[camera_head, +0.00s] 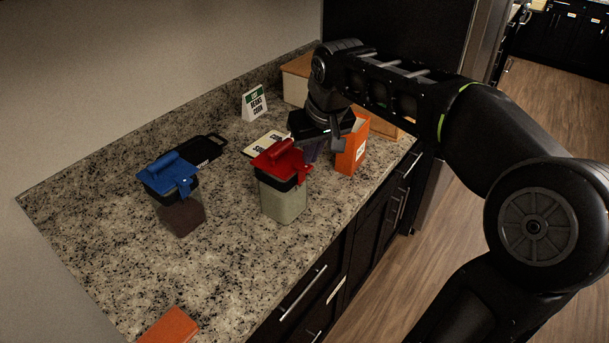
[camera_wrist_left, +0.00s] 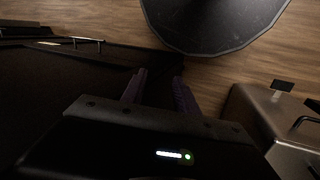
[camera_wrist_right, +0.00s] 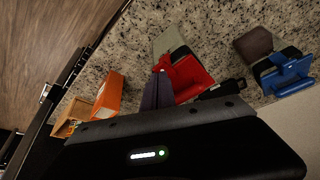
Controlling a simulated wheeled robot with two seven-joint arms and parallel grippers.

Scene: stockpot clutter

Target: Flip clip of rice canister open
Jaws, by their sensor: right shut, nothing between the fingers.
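A clear canister with pale, grain-like contents (camera_head: 285,203) stands upright on the counter under a red lid (camera_head: 275,160). In the right wrist view the red lid (camera_wrist_right: 190,76) lies just right of my fingers. A red tab sticks out at the lid's side near the fingertips; I cannot tell whether it is flipped open. My right gripper (camera_head: 312,153) is shut and empty beside the lid; contact is unclear. Its purple fingers (camera_wrist_right: 158,88) lie together in the right wrist view. My left gripper (camera_wrist_left: 159,88) has its fingers apart, empty, away from the counter above the floor.
A blue-lidded canister (camera_head: 180,214) with dark contents stands to the left. An orange box (camera_head: 351,150) stands close right of my right gripper. Another orange object (camera_head: 170,327) is at the front. The front-left counter is mostly clear.

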